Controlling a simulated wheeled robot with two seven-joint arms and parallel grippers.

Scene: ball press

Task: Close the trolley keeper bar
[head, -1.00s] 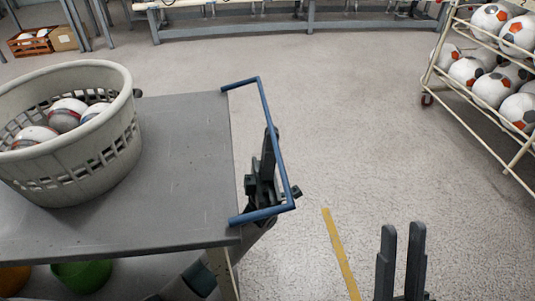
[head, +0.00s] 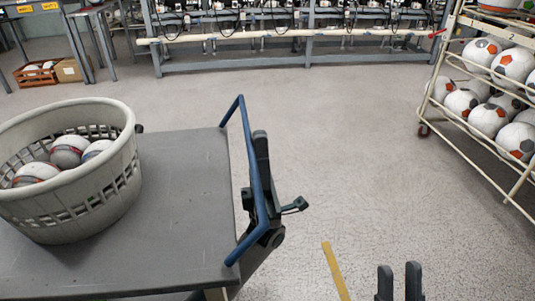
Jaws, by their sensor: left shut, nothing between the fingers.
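The trolley's keeper bar (head: 252,155) is a blue U-shaped bar at the right edge of the grey trolley top (head: 185,175). In the head view it slants up and outward from its two ends at that edge. My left gripper (head: 261,142) is shut and empty, its dark fingers upright against or very close to the bar's outer side; exact contact is hard to tell. The bar hides part of the gripper. My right gripper (head: 399,272) is at the bottom, apart from the trolley, with a narrow gap between its fingers.
A white basket (head: 110,190) with several balls stands on the trolley's left side. A ball rack (head: 470,125) stands at the right. A workbench (head: 230,65) runs along the back. The floor between is clear, with a yellow strip (head: 335,270).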

